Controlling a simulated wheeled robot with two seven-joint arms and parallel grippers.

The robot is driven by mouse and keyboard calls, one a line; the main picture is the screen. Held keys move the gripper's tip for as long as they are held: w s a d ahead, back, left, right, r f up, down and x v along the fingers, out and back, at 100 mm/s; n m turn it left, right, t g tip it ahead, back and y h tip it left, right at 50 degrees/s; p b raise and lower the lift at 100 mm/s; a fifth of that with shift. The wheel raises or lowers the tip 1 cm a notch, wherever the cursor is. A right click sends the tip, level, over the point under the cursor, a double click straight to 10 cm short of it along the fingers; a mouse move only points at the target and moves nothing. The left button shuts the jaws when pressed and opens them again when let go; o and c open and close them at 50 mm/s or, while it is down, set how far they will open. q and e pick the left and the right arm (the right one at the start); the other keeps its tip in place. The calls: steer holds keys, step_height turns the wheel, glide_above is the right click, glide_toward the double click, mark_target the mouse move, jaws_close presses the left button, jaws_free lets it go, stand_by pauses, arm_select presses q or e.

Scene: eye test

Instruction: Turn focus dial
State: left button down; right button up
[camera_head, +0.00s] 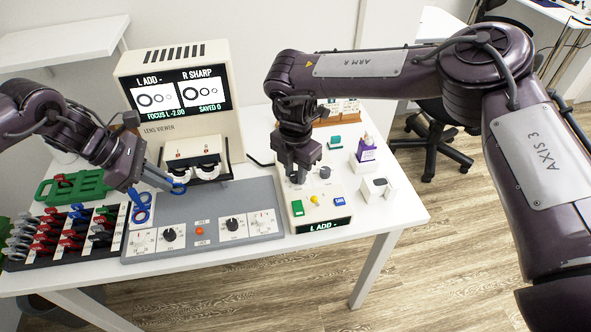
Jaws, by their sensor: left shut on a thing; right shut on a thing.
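The lens viewer (190,125) stands at the back; its screen (178,82) reads "L ADD -", "R SHARP", "FOCUS L -2.00" and "SAVED 0". My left gripper (171,184) is shut on a small blue-rimmed lens (179,189) in front of the viewer's white lens holder (195,152). Whether the lens touches the holder cannot be told. My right gripper (297,178) points down over the white control box (322,220) and is shut on a grey dial there, mostly hidden by its fingers. A second grey dial (325,172) stands free just right of it. The box's display (322,226) reads "L ADD -".
Another blue lens (141,214) stands by the grey panel (205,210) with black knobs. A black rack (70,235) of coloured lenses is at the left, a green case (75,188) behind it. A purple-labelled bottle (366,153) and a white box (378,188) stand right of the control box.

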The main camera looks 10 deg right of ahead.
steer(key=n, duration=0.4)
steer(key=shift+n, duration=1.8)
steer(key=o, duration=1)
step_height(320, 180, up, 12)
step_height(320, 180, up, 12)
glide_above(296, 175)
